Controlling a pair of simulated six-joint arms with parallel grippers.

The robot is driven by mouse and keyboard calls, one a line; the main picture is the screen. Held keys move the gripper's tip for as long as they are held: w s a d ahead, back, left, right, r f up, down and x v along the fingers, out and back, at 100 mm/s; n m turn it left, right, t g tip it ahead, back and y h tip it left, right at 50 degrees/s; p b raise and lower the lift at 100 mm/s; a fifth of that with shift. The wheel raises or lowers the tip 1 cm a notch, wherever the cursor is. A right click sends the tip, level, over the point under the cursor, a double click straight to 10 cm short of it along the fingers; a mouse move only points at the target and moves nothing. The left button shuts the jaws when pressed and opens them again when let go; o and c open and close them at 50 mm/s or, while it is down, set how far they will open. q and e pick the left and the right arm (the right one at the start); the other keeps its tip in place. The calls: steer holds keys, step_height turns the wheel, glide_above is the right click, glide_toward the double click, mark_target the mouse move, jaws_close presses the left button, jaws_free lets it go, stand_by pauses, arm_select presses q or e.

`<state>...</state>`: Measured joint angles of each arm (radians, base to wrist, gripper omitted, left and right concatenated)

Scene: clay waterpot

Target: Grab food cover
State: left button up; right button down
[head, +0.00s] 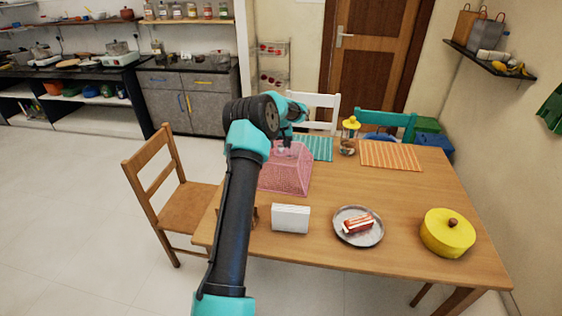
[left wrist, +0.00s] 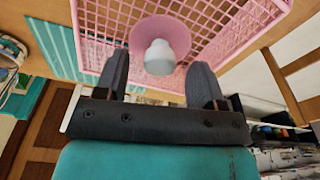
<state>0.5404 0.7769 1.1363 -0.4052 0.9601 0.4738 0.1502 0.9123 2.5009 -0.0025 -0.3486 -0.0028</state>
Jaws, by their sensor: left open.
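The pink mesh food cover (head: 287,170) stands on the wooden table, partly hidden behind my left arm in the head view. In the left wrist view the pink cover (left wrist: 225,30) fills the upper part, with a round pink cap and a pale knob (left wrist: 160,57) on its top. My left gripper (left wrist: 157,75) is open, with one finger on each side of the knob. In the head view the left gripper (head: 285,142) is just above the cover's top. I cannot tell whether the fingers touch the knob. My right gripper is not in view.
On the table (head: 400,190) are a white holder (head: 291,218), a plate (head: 345,239) with a red and white item, a yellow pot (head: 447,233), a yellow-lidded jar (head: 349,136) and striped mats. A wooden chair (head: 170,190) stands at left. The table's right middle is clear.

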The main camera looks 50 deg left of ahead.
arm_select(q)
step_height(320, 180, down, 2)
steer(key=shift+w, duration=0.1)
stand_by(0.4)
jaws_close()
stand_by(0.5)
